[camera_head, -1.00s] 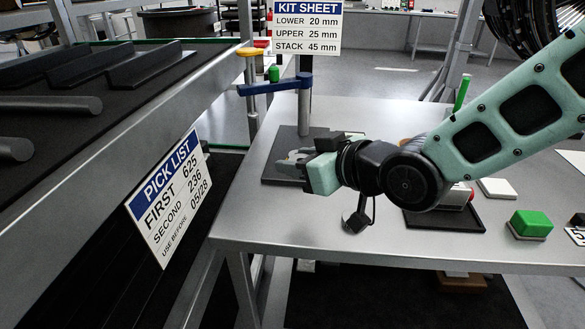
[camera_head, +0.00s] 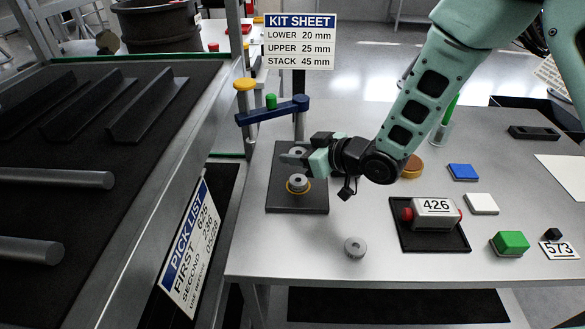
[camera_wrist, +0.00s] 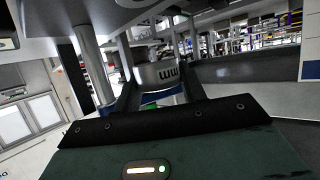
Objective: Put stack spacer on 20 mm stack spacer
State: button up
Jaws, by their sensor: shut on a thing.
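My gripper (camera_head: 291,158) is shut on a grey cylindrical stack spacer (camera_head: 296,150). In the wrist view the held spacer (camera_wrist: 157,75) sits between the fingers, with part of an "mm" marking showing. A grey ring-shaped spacer (camera_head: 298,181) lies on the black mat (camera_head: 300,204), inside a yellow ring mark. The gripper is above the mat, and the held spacer appears slightly behind the mat spacer in the picture, apart from it. Another grey spacer (camera_head: 355,247) stands alone near the table's front edge. I cannot read a size on either of these two.
A post with a blue arm (camera_head: 270,112) and the kit sheet (camera_head: 300,42) stands behind the mat. To the right are a tray with a grey box marked 426 (camera_head: 435,209), a green block (camera_head: 510,243), a white block (camera_head: 481,204) and a blue block (camera_head: 462,172). The front middle is mostly clear.

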aim_at(297, 179)
jog(key=shift+f+p, duration=0.35)
jog(key=shift+f, duration=2.5)
jog(key=shift+f, duration=0.2)
jog(key=o, duration=1.2)
jog(key=shift+c, duration=0.2)
jog(key=shift+r, duration=0.15)
